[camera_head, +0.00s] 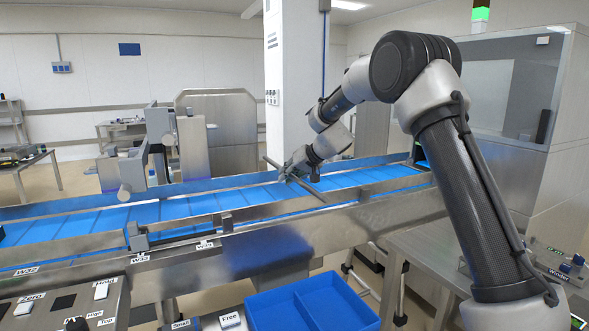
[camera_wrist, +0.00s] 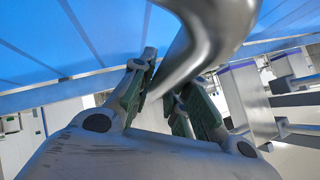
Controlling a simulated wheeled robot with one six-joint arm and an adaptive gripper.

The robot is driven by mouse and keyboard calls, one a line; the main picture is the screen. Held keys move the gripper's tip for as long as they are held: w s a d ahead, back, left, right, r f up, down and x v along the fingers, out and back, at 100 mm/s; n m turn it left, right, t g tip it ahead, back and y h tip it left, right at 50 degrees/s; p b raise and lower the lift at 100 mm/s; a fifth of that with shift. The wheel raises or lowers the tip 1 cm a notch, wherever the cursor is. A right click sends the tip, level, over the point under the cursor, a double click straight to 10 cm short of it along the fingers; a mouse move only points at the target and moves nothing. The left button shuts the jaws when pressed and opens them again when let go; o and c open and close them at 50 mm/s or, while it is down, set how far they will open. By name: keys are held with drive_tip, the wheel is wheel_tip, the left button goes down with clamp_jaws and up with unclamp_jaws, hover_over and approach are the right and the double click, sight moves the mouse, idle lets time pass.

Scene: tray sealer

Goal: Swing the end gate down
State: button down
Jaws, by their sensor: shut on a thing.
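The end gate appears as a slim grey metal bar (camera_head: 312,194), slanting across the blue conveyor in the head view. My gripper (camera_head: 287,174) is at the bar, over the conveyor. In the wrist view, a shiny curved metal piece (camera_wrist: 215,28) looms large and passes by the fingers of my gripper (camera_wrist: 168,85). The gripper is shut on this metal bar. The fingers hide part of the grip, and I cannot tell where the gate's hinge is.
The blue conveyor belt (camera_head: 95,219) runs across the view between steel side rails. A control panel (camera_head: 60,305) and a blue bin (camera_head: 310,306) are in front. A white column (camera_head: 291,80) and a steel machine (camera_head: 218,130) stand behind.

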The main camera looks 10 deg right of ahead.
drive_tip(key=f, duration=0.1)
drive_tip(key=a+h, duration=0.1)
drive_tip(key=f, duration=0.1)
drive_tip(key=shift+s+a+f+n, duration=0.25)
drive_tip(key=shift+s+f+n, duration=0.05)
drive_tip(key=shift+f+n, duration=0.1)
drive_tip(key=shift+s+a+f, duration=0.1)
drive_tip(key=shift+a+f, duration=0.15)
drive_tip(key=shift+f, duration=0.4)
drive_tip(key=shift+a+f, duration=0.25)
drive_tip(key=shift+f, duration=0.95)
